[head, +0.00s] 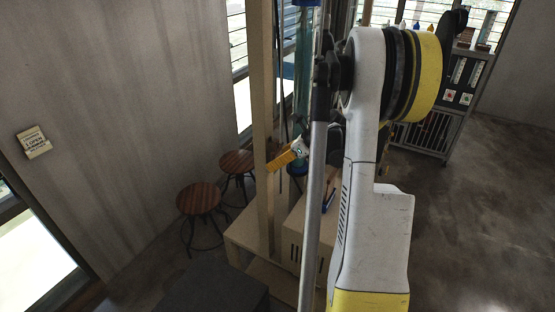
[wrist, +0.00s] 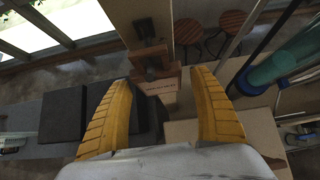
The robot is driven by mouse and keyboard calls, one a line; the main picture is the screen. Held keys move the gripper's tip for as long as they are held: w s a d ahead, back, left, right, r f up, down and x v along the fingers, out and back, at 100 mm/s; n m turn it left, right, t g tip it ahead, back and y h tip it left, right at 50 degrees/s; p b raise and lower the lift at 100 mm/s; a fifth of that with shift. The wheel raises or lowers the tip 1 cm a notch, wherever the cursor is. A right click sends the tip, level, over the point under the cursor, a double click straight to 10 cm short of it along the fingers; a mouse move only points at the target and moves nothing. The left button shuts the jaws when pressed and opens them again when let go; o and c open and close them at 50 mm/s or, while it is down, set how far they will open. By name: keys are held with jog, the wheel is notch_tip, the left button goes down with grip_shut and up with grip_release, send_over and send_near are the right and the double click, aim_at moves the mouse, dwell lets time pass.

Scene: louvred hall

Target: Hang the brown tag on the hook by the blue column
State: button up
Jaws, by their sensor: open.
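My gripper (head: 288,156) is open, with its yellow fingers beside the tall wooden post (head: 264,120) in the head view. Beyond the fingertips, a wooden upright (wrist: 125,18) carries dark hook-like fittings (wrist: 144,28) and a small brown piece; I cannot tell whether that is the brown tag. The blue-green column (head: 303,62) stands behind the post, and in the wrist view it is at the right (wrist: 285,62). My arm hides part of this area in the head view.
Two round wooden stools (head: 199,198) stand by the wall left of the post. A pale wooden bench (head: 242,236) is at the post's foot, with a dark block (head: 212,285) in front. A shelf unit (head: 455,95) stands at the back right; the floor at right is clear.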

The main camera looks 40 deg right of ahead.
jog(key=s+d+r, duration=0.1)
jog(key=s+r, duration=0.1)
jog(key=s, duration=0.4)
jog(key=shift+d+r, duration=0.3)
jog(key=shift+d, duration=0.05)
jog(key=v, duration=1.2)
